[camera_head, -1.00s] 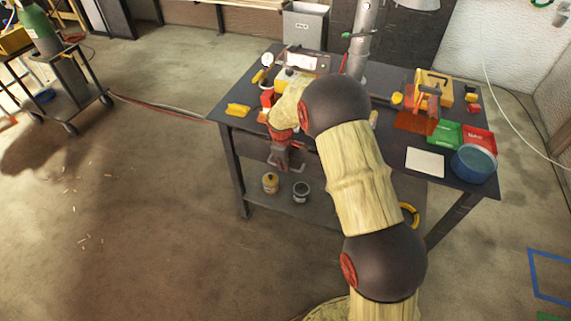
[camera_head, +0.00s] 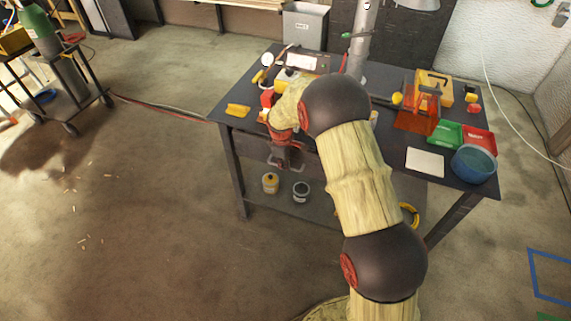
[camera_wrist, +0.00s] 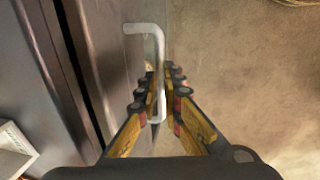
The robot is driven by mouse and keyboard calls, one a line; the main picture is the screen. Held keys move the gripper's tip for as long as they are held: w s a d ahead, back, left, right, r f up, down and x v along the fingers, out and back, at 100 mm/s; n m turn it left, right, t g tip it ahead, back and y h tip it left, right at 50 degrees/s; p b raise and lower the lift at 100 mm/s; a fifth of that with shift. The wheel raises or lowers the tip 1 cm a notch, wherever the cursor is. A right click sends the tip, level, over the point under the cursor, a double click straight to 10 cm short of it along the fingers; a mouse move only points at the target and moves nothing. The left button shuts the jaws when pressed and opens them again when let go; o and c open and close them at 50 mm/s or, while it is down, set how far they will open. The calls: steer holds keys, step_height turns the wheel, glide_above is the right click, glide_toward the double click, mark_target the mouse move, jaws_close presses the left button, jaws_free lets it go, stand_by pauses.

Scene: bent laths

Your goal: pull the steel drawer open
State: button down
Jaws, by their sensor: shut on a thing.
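The steel drawer (camera_wrist: 95,55) has a dark metal front on the left of the wrist view. A pale bar handle (camera_wrist: 158,75) stands out from it. My gripper (camera_wrist: 160,75) is shut on this handle, with the fingers on both sides of the bar. In the head view my gripper (camera_head: 284,160) is at the front of the dark workbench, under the tabletop. The drawer front (camera_head: 262,150) is partly hidden there by my gripper and arm. I cannot tell from these views whether the drawer stands out from the bench.
The workbench top (camera_head: 385,160) holds yellow, red and green items and a blue bowl (camera_head: 473,164) at the right. A yellow can (camera_head: 270,183) and a grey can (camera_head: 301,191) stand on the lower shelf.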

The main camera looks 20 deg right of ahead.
steer(key=s+a+p, duration=0.1)
steer(key=s+a, duration=0.6)
steer(key=s, duration=0.4)
steer(key=s+a+p, duration=0.1)
steer(key=s+a, duration=0.7)
steer(key=s, duration=0.2)
steer(key=shift+s+a, duration=0.3)
steer(key=shift+s, duration=0.05)
steer(key=c, duration=1.9)
jaws_free()
steer(key=shift+w, duration=0.1)
steer(key=shift+r, duration=0.1)
steer(key=r, duration=0.4)
steer(key=s+a+r, duration=0.1)
steer(key=r, duration=0.6)
steer(key=shift+s+a+r, duration=0.15)
steer(key=shift+s+r, duration=0.15)
steer(key=shift+s, duration=0.1)
